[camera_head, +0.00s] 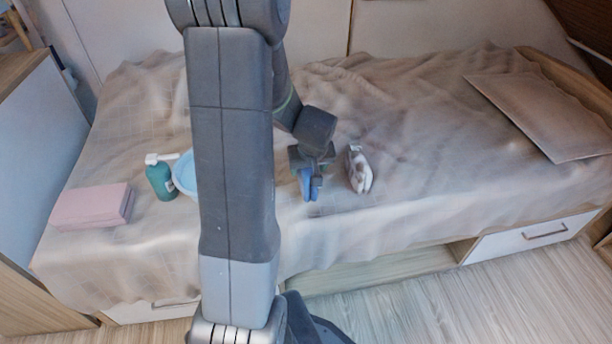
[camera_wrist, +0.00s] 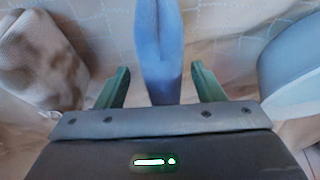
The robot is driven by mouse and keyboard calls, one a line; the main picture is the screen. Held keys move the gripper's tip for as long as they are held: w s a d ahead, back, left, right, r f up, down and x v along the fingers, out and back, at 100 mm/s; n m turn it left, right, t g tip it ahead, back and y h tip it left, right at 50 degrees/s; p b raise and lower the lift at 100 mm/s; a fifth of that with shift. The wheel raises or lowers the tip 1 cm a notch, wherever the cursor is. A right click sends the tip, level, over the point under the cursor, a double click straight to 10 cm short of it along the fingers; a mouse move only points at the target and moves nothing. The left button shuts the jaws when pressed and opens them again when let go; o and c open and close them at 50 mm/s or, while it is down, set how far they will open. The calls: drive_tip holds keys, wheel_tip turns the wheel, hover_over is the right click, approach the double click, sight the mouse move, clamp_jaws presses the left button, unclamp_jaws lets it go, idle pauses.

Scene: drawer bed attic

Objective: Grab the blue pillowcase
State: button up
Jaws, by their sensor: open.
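The blue pillowcase (camera_wrist: 158,50) is a narrow folded blue cloth. In the wrist view it runs from the top edge down between the two green fingers of my gripper (camera_wrist: 158,88). A gap shows on both sides of it, so the fingers are open around it. In the head view the blue pillowcase (camera_head: 309,188) is a small blue shape at my gripper (camera_head: 309,178), above the bed's front part. My gripper hides part of it there.
A brown-and-white item (camera_head: 359,170) lies just right of my gripper. A flat beige panel (camera_head: 545,110) lies at the right. The bed's front edge is near.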

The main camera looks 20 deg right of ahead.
drive_tip(key=x, duration=0.4)
drive_tip(key=shift+w+r+b, duration=0.1)
drive_tip(key=shift+w+b, duration=0.05)
drive_tip(key=shift+b, duration=0.2)
drive_tip(key=c, duration=1.1)
